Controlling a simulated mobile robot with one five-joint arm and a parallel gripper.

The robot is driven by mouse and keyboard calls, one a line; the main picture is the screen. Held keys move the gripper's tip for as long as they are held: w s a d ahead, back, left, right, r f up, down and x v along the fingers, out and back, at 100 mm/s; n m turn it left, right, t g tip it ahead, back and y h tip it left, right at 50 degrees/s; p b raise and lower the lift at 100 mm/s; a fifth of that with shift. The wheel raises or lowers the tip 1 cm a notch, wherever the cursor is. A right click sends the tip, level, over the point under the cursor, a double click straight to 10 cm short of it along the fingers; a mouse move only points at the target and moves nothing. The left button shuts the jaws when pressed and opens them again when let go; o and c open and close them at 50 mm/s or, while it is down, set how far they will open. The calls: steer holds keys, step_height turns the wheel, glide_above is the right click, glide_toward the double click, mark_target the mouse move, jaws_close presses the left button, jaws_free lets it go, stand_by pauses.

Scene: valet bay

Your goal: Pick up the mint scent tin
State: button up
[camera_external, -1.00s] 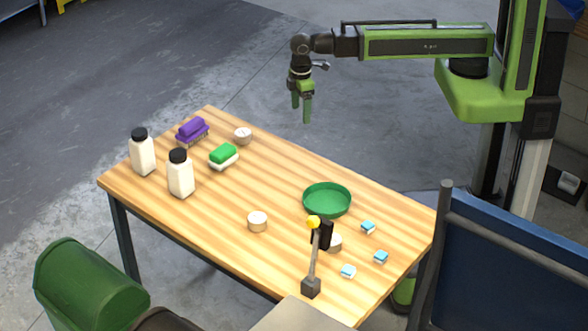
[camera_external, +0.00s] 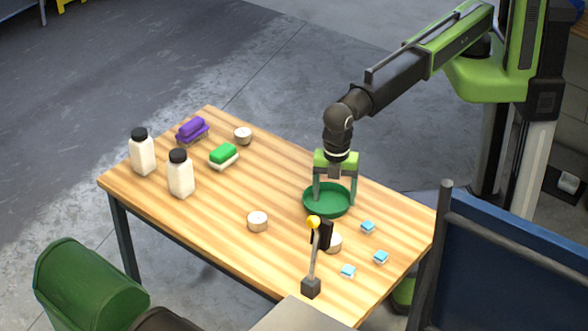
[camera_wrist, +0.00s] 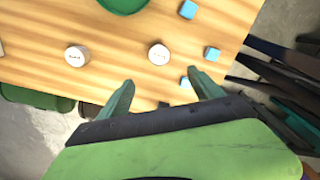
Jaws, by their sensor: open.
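Three round pale tins stand on the wooden table. One is at the back (camera_external: 243,135), one at the middle front (camera_external: 257,221), and one (camera_external: 334,242) is partly hidden behind a small stand. The wrist view shows two of them, a left tin (camera_wrist: 77,56) and a right tin (camera_wrist: 158,54). Their labels are too small to read, so I cannot tell which is mint. My gripper (camera_external: 335,203) points down, open and empty, in front of the green dish in the picture. In the wrist view, the right tin lies just beyond the gap between my fingertips (camera_wrist: 160,80).
The green dish (camera_external: 327,212) and several small blue-and-white blocks (camera_external: 381,257) are on the right. The stand with a yellow top (camera_external: 311,287) rises at the front edge. Two white bottles (camera_external: 180,175), a green brush (camera_external: 223,156) and a purple brush (camera_external: 192,131) are at left.

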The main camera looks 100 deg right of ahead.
mark_target(336, 239)
step_height(336, 239, down, 17)
steer(key=b, duration=1.6)
steer(key=shift+d, duration=0.1)
steer(key=shift+r, duration=0.2)
steer(key=shift+c, duration=0.5)
steer(key=c, duration=1.4)
steer(key=shift+o, duration=0.2)
steer(key=shift+r+p, duration=0.1)
steer(key=shift+p, duration=0.2)
